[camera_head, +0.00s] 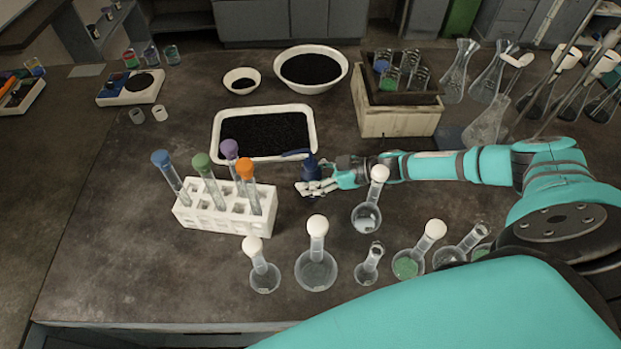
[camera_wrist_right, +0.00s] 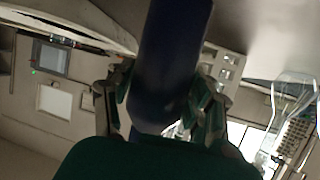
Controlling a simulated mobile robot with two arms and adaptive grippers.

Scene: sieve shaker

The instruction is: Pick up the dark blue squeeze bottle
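The dark blue squeeze bottle (camera_head: 310,170) is upright on or just above the bench, in front of the black-filled white tray; its thin spout points left. I cannot tell whether its base touches the bench. My right gripper (camera_head: 318,187) reaches it from the right, with its fingers around the lower body. In the right wrist view the bottle (camera_wrist_right: 165,65) fills the space between the fingers (camera_wrist_right: 163,100), which lie against both its sides. My left gripper is not in view.
A white rack (camera_head: 225,222) with several capped tubes stands to the left. Stoppered flasks (camera_head: 316,268) stand in front, one close by my right forearm. The black-filled tray (camera_head: 216,150) is just behind. A wooden crate (camera_head: 395,122) stands behind the arm. The bench's front left is clear.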

